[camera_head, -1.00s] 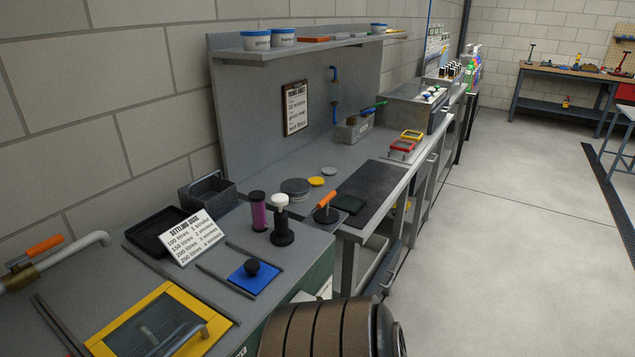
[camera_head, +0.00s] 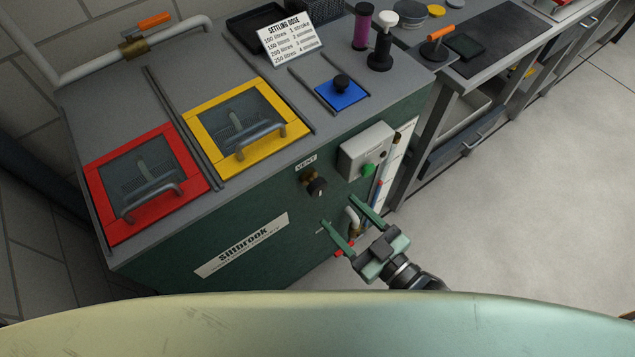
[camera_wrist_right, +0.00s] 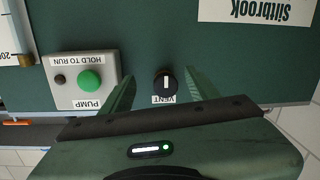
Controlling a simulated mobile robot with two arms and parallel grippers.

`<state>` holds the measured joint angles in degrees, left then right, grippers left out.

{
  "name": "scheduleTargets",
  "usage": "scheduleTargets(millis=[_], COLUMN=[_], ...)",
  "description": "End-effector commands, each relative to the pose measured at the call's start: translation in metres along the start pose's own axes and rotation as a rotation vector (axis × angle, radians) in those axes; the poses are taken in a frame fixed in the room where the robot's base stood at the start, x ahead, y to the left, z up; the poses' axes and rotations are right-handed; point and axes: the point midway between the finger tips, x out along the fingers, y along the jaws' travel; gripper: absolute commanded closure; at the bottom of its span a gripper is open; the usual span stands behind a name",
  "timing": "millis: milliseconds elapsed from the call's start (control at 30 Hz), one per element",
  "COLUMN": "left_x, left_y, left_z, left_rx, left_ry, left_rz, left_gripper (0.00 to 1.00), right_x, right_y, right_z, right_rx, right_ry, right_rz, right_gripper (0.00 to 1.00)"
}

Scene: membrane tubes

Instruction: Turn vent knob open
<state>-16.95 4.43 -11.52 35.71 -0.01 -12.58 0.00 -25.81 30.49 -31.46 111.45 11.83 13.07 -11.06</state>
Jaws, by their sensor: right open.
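The vent knob (camera_head: 317,187) is a black round knob on a brass stem, on the green front face of the machine below a "VENT" label (camera_head: 306,162). In the right wrist view the knob (camera_wrist_right: 165,83) shows face on, with a white line running straight up and down in the picture. My right gripper (camera_head: 345,218) is open and empty, to the lower right of the knob in the head view. In the wrist view its two fingers (camera_wrist_right: 160,92) point at the panel, with the knob between them in the picture; they do not visibly touch it. My left gripper is not in view.
A grey pump box (camera_head: 366,150) with a green button is right of the knob. Below it are a bent pipe (camera_head: 351,218) and a red handle (camera_head: 345,248). Red (camera_head: 196,187) and yellow (camera_head: 190,120) framed lids are on top. Open floor lies at right.

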Motion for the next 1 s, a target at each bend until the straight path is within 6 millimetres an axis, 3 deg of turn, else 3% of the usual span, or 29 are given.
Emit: scheduleTargets(millis=[33, 100, 200, 600, 1000], left_x=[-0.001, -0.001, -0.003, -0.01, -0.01], left_y=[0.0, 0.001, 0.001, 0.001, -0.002], left_z=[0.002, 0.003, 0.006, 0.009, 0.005], left_rx=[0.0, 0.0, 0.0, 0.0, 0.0], left_ry=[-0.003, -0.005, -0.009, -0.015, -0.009], left_rz=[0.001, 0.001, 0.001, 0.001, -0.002], left_gripper=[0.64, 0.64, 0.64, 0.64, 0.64], right_x=[-0.001, 0.001, 0.009, 0.068, 0.077], right_y=[-0.004, -0.006, -0.006, -0.007, -0.008], right_z=[-0.015, -0.028, -0.035, -0.037, -0.036], right_rx=[0.0, 0.001, 0.001, 0.002, 0.002], right_ry=[0.03, 0.056, 0.07, 0.066, 0.063], right_rz=[-0.01, -0.016, -0.017, -0.017, -0.018], right_gripper=[0.4, 0.4, 0.4, 0.4, 0.4])
